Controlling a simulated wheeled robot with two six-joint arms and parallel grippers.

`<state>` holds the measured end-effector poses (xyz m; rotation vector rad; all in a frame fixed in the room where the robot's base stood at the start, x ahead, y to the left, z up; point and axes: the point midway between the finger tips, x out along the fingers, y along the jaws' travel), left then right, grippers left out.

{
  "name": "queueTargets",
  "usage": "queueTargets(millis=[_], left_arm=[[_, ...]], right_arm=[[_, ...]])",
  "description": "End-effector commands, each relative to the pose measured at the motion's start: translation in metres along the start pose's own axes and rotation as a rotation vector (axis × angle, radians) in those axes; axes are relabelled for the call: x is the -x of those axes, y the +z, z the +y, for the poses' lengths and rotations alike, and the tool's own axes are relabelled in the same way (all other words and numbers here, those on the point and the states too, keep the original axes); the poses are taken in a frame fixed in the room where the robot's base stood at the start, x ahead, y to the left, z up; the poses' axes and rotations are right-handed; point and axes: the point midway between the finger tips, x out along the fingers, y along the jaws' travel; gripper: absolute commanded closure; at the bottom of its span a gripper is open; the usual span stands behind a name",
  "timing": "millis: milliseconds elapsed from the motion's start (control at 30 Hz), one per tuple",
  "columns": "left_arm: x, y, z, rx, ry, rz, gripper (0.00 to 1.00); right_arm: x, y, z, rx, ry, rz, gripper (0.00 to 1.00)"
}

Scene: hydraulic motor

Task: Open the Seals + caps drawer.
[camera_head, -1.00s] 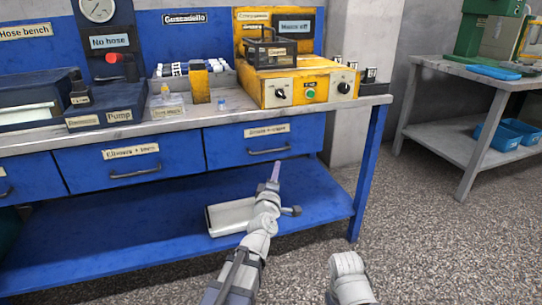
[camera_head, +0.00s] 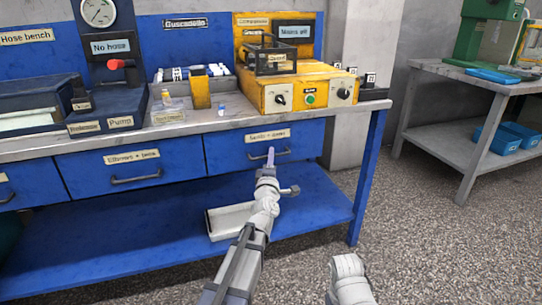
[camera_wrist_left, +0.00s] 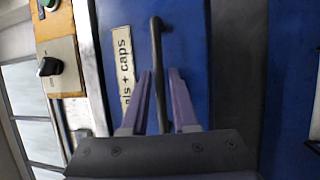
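The Seals + caps drawer (camera_head: 228,152) is the blue right-hand drawer under the bench top, and it is closed. Its label (camera_head: 268,135) reads blurred in the head view and partly as "ls + caps" in the left wrist view (camera_wrist_left: 124,75). Its dark bar handle (camera_head: 284,151) also shows in the left wrist view (camera_wrist_left: 156,45). My left gripper (camera_head: 270,152) is at the handle. In the left wrist view its two purple fingers (camera_wrist_left: 161,75) are apart, with the bar running between them. I cannot tell whether either finger touches it. My right gripper is out of view; only part of my right arm shows.
The Elbows drawer (camera_head: 85,175) is closed to the left. A yellow control box (camera_head: 300,88) stands on the bench top above. A white tray (camera_head: 228,222) lies on the blue lower shelf (camera_head: 120,240). Open floor lies in front and right, before a second grey bench (camera_head: 450,125).

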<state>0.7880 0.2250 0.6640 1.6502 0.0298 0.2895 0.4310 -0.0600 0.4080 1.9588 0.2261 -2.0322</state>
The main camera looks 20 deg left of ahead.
Motion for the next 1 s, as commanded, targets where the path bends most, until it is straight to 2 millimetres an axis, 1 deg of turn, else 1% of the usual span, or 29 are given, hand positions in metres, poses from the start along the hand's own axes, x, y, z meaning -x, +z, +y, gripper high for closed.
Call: queueTargets(millis=[33, 67, 300, 500, 567, 1000], left_arm=[[-0.0058, 0.0000, 0.0002, 0.000, 0.000, 0.000, 0.73], [-0.0066, -0.0001, 0.0001, -0.001, 0.000, 0.000, 0.73], [-0.0060, -0.0003, -0.0002, -0.001, 0.000, 0.000, 0.73], [-0.0059, -0.0003, -0.0002, -0.001, 0.000, 0.000, 0.95], [-0.0059, -0.0002, -0.0002, -0.001, 0.000, 0.000, 1.00], [-0.0058, -0.0001, -0.0003, -0.001, -0.001, -0.001, 1.00]], right_arm=[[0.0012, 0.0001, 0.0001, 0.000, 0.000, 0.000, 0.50], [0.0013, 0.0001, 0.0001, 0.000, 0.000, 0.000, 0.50], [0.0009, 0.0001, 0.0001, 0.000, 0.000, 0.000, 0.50], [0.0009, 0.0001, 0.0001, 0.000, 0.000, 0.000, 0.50], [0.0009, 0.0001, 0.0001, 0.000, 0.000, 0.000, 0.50], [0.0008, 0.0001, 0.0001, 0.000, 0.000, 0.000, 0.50]])
